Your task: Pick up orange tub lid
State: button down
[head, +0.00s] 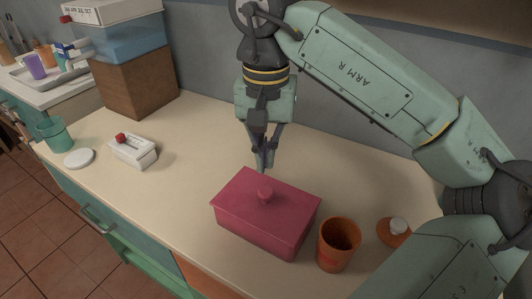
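An orange-brown lid with a whitish knob (393,233) lies on the counter at the right, partly hidden behind my arm. An open orange tub (336,252) stands upright just left of it. My gripper (265,166) points down behind the pink-red box, well to the left of the lid and apart from it. Its fingers converge, their tips look together, and nothing shows between them.
A pink-red lidded box (262,228) with a knob stands between my gripper and the tub. A white box with a red knob (134,151), a white disc (79,158) and a teal cup (53,135) are at the left. The counter's middle left is clear.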

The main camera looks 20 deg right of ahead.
aim_at(392, 232)
jog(key=k+j, duration=0.2)
jog(key=k, duration=0.3)
jog(key=k+j, duration=0.15)
jog(key=k, duration=0.35)
